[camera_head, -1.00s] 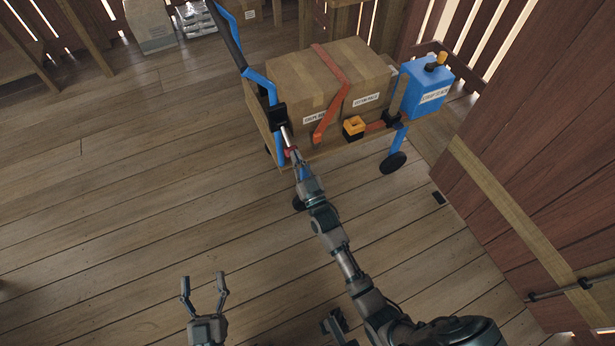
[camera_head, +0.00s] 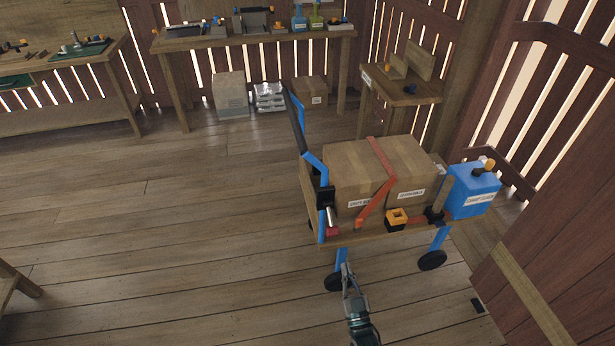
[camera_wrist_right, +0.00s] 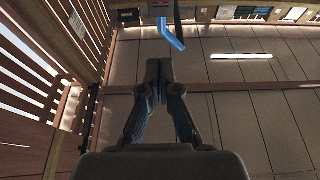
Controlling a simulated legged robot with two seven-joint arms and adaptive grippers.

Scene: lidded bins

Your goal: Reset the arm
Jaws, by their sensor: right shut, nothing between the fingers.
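My right gripper (camera_head: 346,268) is in the lower middle of the head view, below the near side of the cart. Its fingers are together with nothing between them. The right wrist view also shows the closed fingers (camera_wrist_right: 159,66) pointing away from the camera, with a blue bar (camera_wrist_right: 170,37) beyond them. Only the end of my right arm shows in the head view. Whether the fingertips touch the cart's near blue leg (camera_head: 341,257) is hard to tell. My left gripper is out of view.
The blue-framed cart (camera_head: 337,242) carries cardboard boxes (camera_head: 356,174) under a red strap (camera_head: 381,165), and a blue container (camera_head: 470,191) at its right end. A wooden wall (camera_head: 570,240) stands close on the right. Workbenches (camera_head: 250,40) line the back. The floor at left is largely clear.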

